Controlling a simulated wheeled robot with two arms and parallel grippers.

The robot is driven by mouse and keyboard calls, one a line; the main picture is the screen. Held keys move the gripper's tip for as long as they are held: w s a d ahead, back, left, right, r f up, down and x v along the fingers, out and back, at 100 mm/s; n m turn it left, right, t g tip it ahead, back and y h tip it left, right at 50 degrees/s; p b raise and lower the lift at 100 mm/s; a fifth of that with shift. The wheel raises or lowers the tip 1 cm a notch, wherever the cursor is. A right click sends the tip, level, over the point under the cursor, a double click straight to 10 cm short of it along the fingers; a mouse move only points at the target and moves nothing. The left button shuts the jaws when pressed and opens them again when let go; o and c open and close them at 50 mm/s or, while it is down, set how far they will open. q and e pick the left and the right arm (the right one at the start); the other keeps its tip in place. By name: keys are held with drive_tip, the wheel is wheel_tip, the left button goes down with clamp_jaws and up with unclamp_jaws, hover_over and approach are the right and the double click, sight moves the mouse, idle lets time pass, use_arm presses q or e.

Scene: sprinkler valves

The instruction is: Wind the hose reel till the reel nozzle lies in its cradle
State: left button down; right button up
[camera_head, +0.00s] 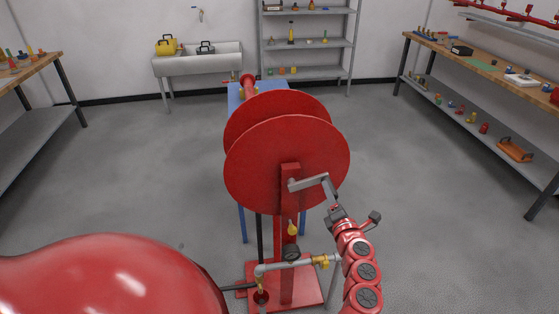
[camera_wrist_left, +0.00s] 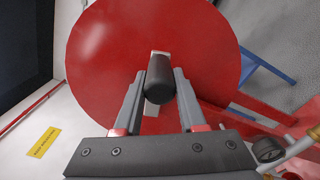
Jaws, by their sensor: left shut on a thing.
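The red hose reel (camera_head: 287,160), two large discs on a red post (camera_head: 286,262), stands in the middle of the head view. Its grey crank (camera_head: 314,183) points right from the hub. My left gripper (camera_head: 335,211) is at the crank's outer end. In the left wrist view my left gripper (camera_wrist_left: 160,78) is shut on the black crank handle (camera_wrist_left: 159,82), one finger on each side, with the red disc (camera_wrist_left: 110,50) behind. I cannot make out the reel nozzle or its cradle. My right gripper is not in view.
A blue table (camera_head: 240,98) with a red cylindrical part (camera_head: 248,88) stands behind the reel. Workbenches line both sides; a sink (camera_head: 198,62) and shelf (camera_head: 307,43) stand at the back. The floor between is clear.

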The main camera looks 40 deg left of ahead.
use_arm(q)
drive_tip(key=shift+s+a+r, duration=0.1)
drive_tip(key=shift+f+b, duration=1.05)
wheel_tip(320, 180, down, 2)
drive_tip(key=shift+f+b, duration=0.1)
drive_tip(key=shift+b, duration=0.9)
